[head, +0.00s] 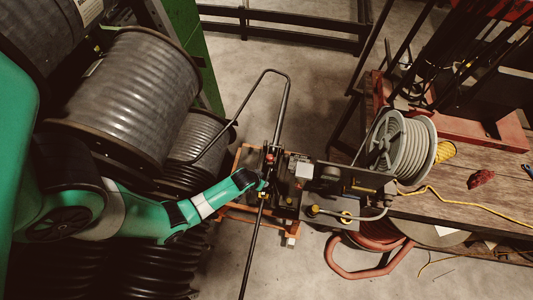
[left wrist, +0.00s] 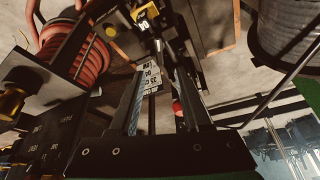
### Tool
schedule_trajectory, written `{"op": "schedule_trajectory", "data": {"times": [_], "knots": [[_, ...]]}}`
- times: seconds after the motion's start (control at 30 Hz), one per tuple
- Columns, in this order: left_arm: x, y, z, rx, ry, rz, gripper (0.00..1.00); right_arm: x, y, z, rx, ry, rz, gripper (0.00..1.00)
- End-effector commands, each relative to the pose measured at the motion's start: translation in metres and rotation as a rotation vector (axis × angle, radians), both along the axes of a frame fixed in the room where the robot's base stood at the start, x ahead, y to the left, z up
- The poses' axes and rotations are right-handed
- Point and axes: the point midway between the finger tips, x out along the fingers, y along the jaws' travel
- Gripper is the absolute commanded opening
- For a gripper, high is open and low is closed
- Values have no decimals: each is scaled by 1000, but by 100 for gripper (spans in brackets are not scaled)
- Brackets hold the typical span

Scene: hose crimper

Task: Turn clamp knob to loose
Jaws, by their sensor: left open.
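The hose crimper (head: 325,178) stands on an orange-red frame near the middle of the head view. My left gripper (head: 264,186) reaches its left side from the left. In the left wrist view, the two fingers of my left gripper (left wrist: 165,78) are apart, with nothing seen held between them. A small red knob-like part (left wrist: 178,109) shows beside the right-hand finger. A white label with numbers (left wrist: 151,78) lies beyond the fingers. I cannot tell for sure which part is the clamp knob or how it is set. My right gripper is not in view.
Large ribbed hose drums (head: 135,95) fill the left side. A grey hose reel (head: 405,148) stands on the wooden bench (head: 480,175) at right. A red coiled hose (head: 350,268) hangs below it; it also shows in the left wrist view (left wrist: 62,58).

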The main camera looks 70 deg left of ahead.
Motion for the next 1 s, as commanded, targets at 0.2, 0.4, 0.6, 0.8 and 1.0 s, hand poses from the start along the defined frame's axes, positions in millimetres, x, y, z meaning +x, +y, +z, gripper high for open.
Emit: {"op": "schedule_trajectory", "data": {"times": [0.2, 0.4, 0.6, 0.8, 1.0], "knots": [[16, 12, -54, -1, 2, 1, 48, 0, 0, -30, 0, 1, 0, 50], [25, 19, -78, -1, -1, 1, 48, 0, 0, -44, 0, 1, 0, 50], [27, 20, -81, 0, -2, 1, 48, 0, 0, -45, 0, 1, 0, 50], [27, 20, -81, 0, -2, 1, 37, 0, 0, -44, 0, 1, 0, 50], [27, 20, -81, 0, -2, 1, 1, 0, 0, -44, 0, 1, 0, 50]]}}
